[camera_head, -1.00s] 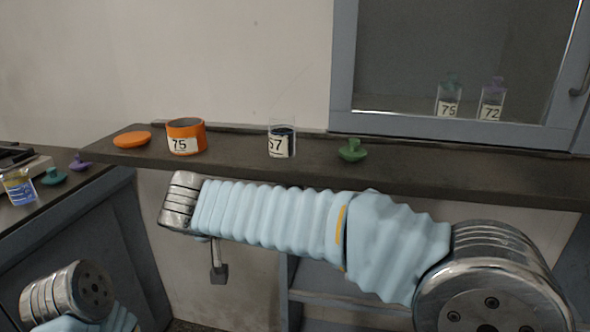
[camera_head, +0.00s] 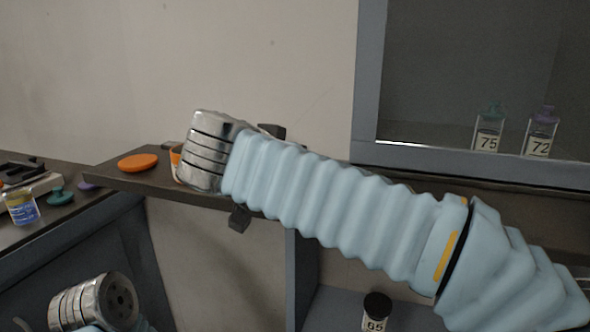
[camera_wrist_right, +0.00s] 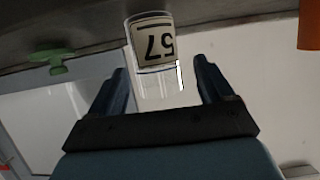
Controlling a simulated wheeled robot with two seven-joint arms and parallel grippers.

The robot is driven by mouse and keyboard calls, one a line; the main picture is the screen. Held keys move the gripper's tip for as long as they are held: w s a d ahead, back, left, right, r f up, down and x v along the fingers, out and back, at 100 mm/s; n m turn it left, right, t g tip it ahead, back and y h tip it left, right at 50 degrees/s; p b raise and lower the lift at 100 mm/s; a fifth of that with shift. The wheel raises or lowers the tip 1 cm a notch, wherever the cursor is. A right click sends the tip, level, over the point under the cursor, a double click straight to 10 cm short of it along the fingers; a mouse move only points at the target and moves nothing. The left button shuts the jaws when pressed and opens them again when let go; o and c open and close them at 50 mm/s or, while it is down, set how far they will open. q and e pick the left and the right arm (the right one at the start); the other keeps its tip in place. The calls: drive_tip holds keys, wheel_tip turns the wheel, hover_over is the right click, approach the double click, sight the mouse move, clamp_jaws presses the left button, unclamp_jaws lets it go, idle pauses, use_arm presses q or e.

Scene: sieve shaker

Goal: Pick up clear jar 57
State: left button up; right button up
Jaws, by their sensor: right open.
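Clear jar 57 (camera_wrist_right: 154,58) shows in the right wrist view, its label upside down there. In the head view the jar is hidden behind my right arm, which reaches across the shelf (camera_head: 130,178). Of my left arm only a metal wrist part shows at the lower left; its gripper is out of view.
A green stopper (camera_wrist_right: 55,58) stands beside the jar. An orange container (camera_head: 177,160), mostly covered by my arm, and an orange lid (camera_head: 138,162) are on the shelf. Jars 75 (camera_head: 488,140) and 72 (camera_head: 538,144) stand behind the cabinet frame. A dark-capped jar 65 (camera_head: 376,310) is below.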

drive_tip(key=x, duration=0.5)
drive_tip(key=shift+d+f+p, duration=0.25)
drive_tip(key=shift+f+p, duration=0.1)
drive_tip(key=shift+p, duration=0.05)
drive_tip(key=c, duration=1.1)
